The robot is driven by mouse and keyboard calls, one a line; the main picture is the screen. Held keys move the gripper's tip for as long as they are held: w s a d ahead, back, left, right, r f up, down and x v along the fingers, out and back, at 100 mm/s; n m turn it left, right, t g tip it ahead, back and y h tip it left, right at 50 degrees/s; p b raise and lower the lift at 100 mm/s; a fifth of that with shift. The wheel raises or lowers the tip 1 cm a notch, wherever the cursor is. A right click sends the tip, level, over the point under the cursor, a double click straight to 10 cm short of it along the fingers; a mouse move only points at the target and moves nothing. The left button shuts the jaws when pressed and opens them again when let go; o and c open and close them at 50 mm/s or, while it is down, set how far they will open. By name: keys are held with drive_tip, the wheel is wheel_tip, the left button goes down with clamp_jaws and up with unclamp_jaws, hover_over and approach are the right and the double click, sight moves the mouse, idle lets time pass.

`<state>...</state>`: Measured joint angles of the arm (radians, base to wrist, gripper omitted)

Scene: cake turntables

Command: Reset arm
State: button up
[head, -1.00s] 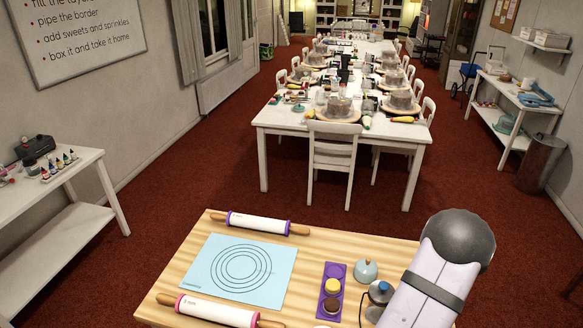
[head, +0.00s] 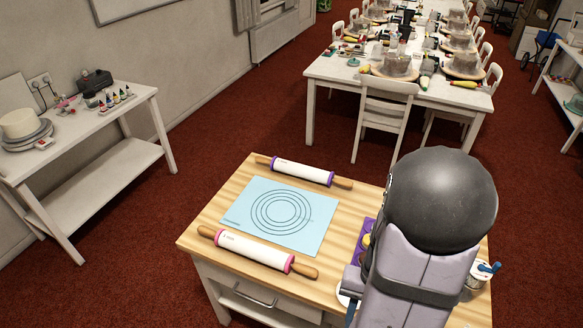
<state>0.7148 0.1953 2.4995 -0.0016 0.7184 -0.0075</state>
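My arm fills the lower right of the head view, with a large dark grey rounded joint above pale lilac links and a dark band. It stands in front of the right part of the wooden worktop (head: 345,215). My gripper cannot be made out; the arm hides that area. A small blue-grey part shows at the arm's lower left edge, and I cannot tell what it is.
On the worktop lie a light blue ringed mat (head: 245,222), a purple-ended rolling pin (head: 302,173) and a pink-ended one (head: 252,250). A purple tray (head: 361,247) is mostly hidden by my arm. A pot with a blue handle (head: 478,277) stands right. A side table (head: 85,150) is left.

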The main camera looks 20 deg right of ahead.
drive_tip(key=w+a+r+n+t+h+b, duration=0.1)
drive_tip(key=w+a+n+b, duration=0.1)
drive_tip(key=w+a+n, duration=0.3)
drive_tip(key=w+a+r+n+t+h+b, duration=0.1)
drive_tip(key=w+a+n+b, duration=0.15)
drive_tip(key=a, duration=0.45)
wheel_tip(320, 180, down, 53)
drive_tip(key=b, duration=5.1)
drive_tip(key=shift+w+a, duration=0.15)
drive_tip(key=shift+w, duration=0.05)
drive_tip(key=shift+r+n, duration=0.1)
drive_tip(key=shift+n, duration=0.15)
